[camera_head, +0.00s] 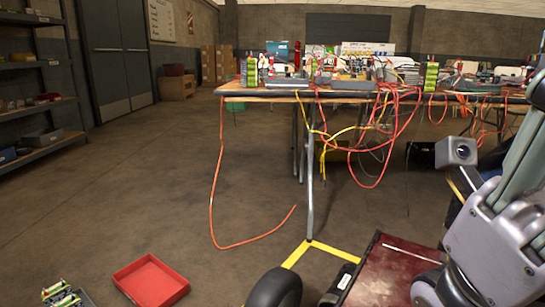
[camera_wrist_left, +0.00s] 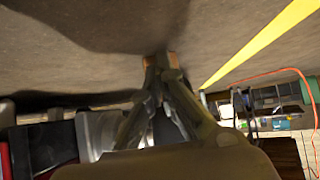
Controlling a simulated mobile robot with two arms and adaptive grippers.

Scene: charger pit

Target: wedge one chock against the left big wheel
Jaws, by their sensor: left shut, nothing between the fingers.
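A black rounded wheel (camera_head: 275,288) shows at the bottom edge of the head view, left of a dark red vehicle deck (camera_head: 390,272). I cannot tell whether it is the left big wheel, as its lower part is cut off. A small black object with a pale mark (camera_head: 341,281) lies between the wheel and the deck; I cannot tell if it is a chock. My left gripper (camera_wrist_left: 160,61) is shut and empty in the left wrist view, its fingertips over the concrete floor. My right gripper is not in view.
Yellow floor tape (camera_head: 298,254) runs beside the wheel. An orange cable (camera_head: 212,175) hangs from a cluttered table (camera_head: 280,92) and trails on the floor. A red tray (camera_head: 151,280) lies at lower left. The floor between is clear. Shelves (camera_head: 40,105) stand at left.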

